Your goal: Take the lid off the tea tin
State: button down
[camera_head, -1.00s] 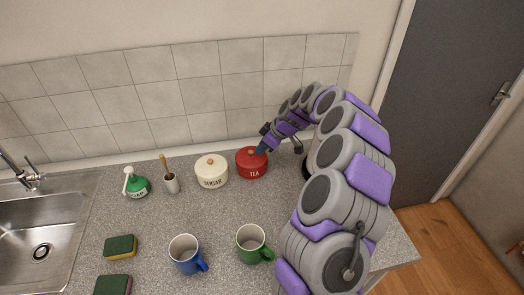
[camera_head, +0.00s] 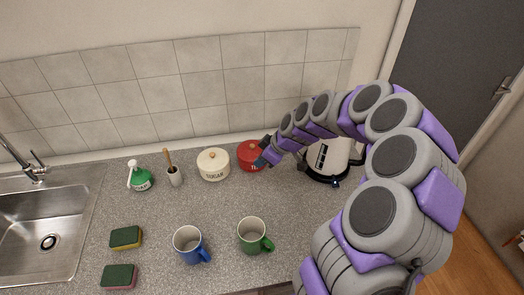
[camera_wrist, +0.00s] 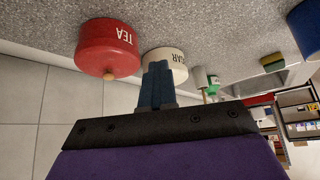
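The red tea tin (camera_head: 249,155) stands on the counter to the right of the sugar tin, partly hidden by my gripper in the head view. In the wrist view the tea tin (camera_wrist: 107,46) appears upside down, with its lid on and its wooden knob (camera_wrist: 108,76) clear. My gripper (camera_head: 264,160) is at the tin's right front side in the head view. In the wrist view the blue fingers of my gripper (camera_wrist: 157,72) are together, with nothing seen between them. They show apart from the knob and overlap the sugar tin in the picture.
The cream sugar tin (camera_head: 213,166) stands close on the tea tin's left. A kettle (camera_head: 329,158) stands to the right, beneath my arm. A green mug (camera_head: 252,237) and a blue mug (camera_head: 188,244) are nearer the front. Bare counter lies between the mugs and tins.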

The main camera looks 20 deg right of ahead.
jog(key=shift+s+a+r+p, duration=0.1)
jog(key=shift+s+a, duration=0.25)
jog(key=shift+s, duration=0.4)
jog(key=shift+s+a+r+p, duration=0.1)
jog(key=shift+s+a, duration=0.25)
jog(key=shift+s, duration=0.35)
jog(key=shift+s+a+r+p, duration=0.1)
jog(key=shift+s+a, duration=0.25)
jog(key=shift+s, duration=0.4)
jog(key=shift+c, duration=1.9)
grip_release()
